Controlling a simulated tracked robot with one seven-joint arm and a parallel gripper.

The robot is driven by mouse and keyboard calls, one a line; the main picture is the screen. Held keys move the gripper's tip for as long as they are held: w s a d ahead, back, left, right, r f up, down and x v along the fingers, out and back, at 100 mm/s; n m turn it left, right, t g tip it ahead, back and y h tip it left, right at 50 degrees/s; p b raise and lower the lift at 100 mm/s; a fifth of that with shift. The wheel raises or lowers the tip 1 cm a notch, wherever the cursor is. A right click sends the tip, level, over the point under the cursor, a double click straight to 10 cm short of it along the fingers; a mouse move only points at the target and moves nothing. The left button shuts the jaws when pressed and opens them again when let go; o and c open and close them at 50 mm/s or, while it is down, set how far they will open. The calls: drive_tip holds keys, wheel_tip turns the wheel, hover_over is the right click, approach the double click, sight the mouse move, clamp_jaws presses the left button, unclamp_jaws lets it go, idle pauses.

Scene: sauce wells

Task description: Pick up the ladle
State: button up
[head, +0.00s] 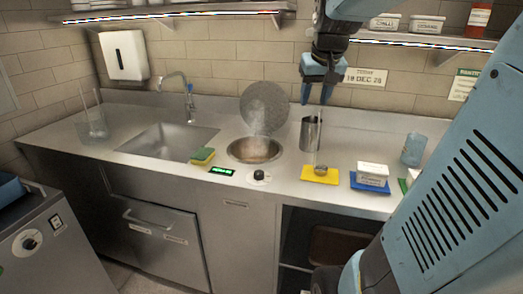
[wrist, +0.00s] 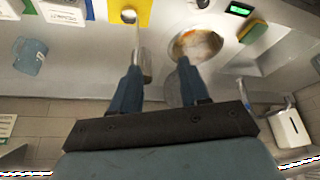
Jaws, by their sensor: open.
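The ladle (head: 320,169) rests with its small round metal bowl on a yellow mat (head: 308,174). A thin handle seems to rise from it past a metal canister (head: 309,134) just behind. In the wrist view the ladle's bowl (wrist: 130,15) shows at the top, on the yellow mat (wrist: 145,8). My gripper (head: 318,97) is open and empty, fingers pointing down, above the canister and higher than the ladle. In the wrist view my gripper (wrist: 158,68) has its fingers well apart, and the left finger partly hides the canister (wrist: 146,65).
A steaming round well (head: 254,150) sits left of the canister, its lid (head: 265,106) leaning behind. A white tub (head: 373,172) on a blue mat (head: 369,187) and a blue cup (head: 413,149) stand right. A shelf (head: 420,39) overhangs the counter's back.

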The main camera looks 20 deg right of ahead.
drive_tip(key=m, duration=0.1)
approach(318, 120)
drive_tip(key=x, duration=1.1)
drive_tip(key=shift+w+d, duration=0.35)
drive_tip(key=shift+c, duration=0.4)
clamp_jaws()
